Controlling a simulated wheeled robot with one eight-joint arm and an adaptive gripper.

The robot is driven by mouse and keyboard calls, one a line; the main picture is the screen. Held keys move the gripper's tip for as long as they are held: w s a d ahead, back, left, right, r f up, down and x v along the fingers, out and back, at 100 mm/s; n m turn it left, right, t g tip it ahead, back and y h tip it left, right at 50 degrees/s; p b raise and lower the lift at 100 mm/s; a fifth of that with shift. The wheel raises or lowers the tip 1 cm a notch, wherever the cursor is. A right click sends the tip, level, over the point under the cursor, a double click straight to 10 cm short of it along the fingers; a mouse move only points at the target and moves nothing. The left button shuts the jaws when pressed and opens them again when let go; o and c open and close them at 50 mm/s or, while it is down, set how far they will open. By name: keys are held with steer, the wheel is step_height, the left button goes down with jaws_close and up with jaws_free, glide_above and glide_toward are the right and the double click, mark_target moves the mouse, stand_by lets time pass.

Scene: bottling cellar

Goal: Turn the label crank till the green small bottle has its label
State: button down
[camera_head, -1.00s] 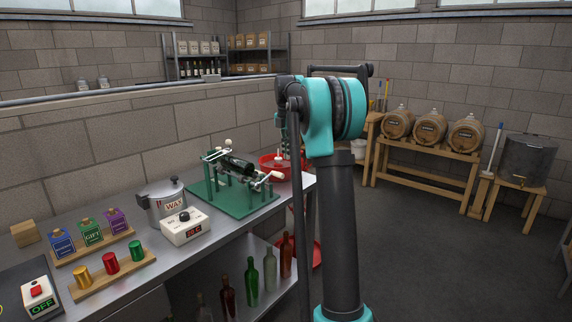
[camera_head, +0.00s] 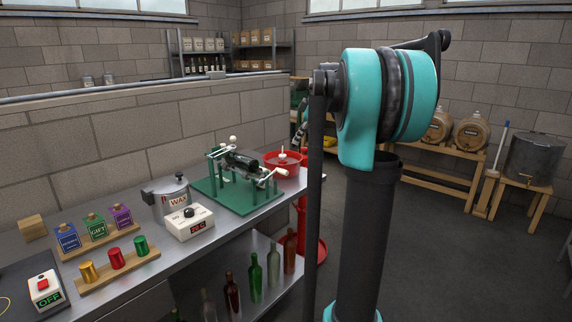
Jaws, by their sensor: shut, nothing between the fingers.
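The green labelling machine (camera_head: 207,196) stands on the steel bench, left of my arm. A dark green bottle (camera_head: 241,160) lies on its side across the machine's supports. I cannot make out a label on it. The crank handle (camera_head: 281,172), a pale grip on a metal arm, is at the machine's right end. My gripper (camera_head: 299,138) shows only as a small dark piece left of my arm, above and beyond the red basin. It is shut and empty, apart from the crank; my own arm hides much of it.
A red basin (camera_head: 291,166) sits behind the crank. A wax pot (camera_head: 172,200), control box (camera_head: 189,224), labels, coloured caps and a switch box (camera_head: 45,290) fill the bench to the left. Several bottles stand on the shelf below. Floor is open to the right.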

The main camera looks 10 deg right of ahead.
steer(key=s+m+t, duration=0.3)
steer(key=s+m, duration=0.2)
steer(key=m, duration=0.1)
glide_above(280, 169)
steer(key=s+d, duration=0.1)
steer(key=s, duration=0.2)
steer(key=shift+y, duration=0.4)
steer(key=f, duration=0.6)
steer(key=shift+w+d+f, duration=0.1)
steer(key=shift+w+d, duration=0.05)
steer(key=shift+d, duration=0.05)
steer(key=f, duration=0.3)
steer(key=shift+w+d+f, duration=0.1)
steer(key=shift+w, duration=0.1)
steer(key=shift+f, duration=0.5)
steer(key=shift+d+f+m, duration=0.15)
steer(key=shift+m, duration=0.15)
steer(key=shift+w+d+f+g+y, duration=0.1)
steer(key=shift+w+f+g+y, duration=0.1)
steer(key=shift+g+y, duration=0.15)
steer(key=shift+d+f, duration=0.1)
